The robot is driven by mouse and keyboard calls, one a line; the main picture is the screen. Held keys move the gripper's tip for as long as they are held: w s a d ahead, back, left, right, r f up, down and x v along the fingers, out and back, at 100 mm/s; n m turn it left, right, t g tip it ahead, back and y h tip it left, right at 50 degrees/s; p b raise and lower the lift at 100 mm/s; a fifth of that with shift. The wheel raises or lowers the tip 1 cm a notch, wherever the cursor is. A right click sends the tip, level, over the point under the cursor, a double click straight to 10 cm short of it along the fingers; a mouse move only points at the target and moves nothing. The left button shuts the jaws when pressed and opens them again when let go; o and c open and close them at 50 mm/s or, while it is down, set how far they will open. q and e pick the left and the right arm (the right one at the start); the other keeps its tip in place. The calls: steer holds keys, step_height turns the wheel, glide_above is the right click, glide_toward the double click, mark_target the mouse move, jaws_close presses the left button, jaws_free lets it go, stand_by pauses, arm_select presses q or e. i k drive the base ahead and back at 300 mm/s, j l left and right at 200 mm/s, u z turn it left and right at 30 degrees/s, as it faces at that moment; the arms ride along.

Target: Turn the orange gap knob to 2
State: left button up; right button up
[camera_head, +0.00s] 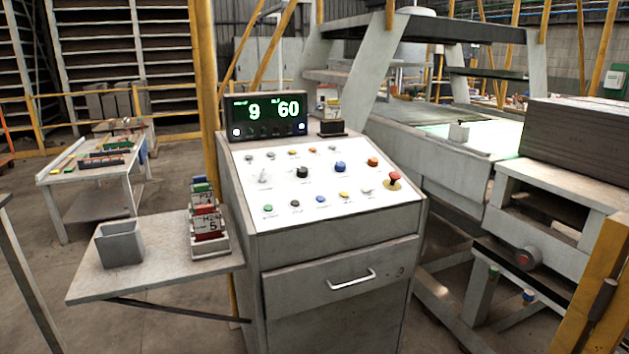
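A grey control console with a white sloped panel (275,185) stands in the middle of the head view. An orange knob (372,161) sits at the panel's upper right, to the right of a blue knob (340,167) and a black knob (302,172). A smaller orange button (312,151) is in the row behind. The orange knob's pointer and any scale marks are too small to read. A black display (266,115) behind the panel shows 9 and 60 in green. Neither of my grippers is in view.
A red mushroom button (394,177) on a yellow base is close to the orange knob. A side shelf (160,275) at the left holds a grey box (119,244) and a card rack (208,233). A grey machine (440,150) stands at the right.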

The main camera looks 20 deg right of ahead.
mark_target(372, 161)
steer(key=i+l+u, duration=0.15)
steer(key=l, duration=0.4)
steer(key=i+l+u, duration=0.15)
steer(key=l, duration=0.4)
steer(key=l+u, duration=0.15)
steer(key=l, duration=0.4)
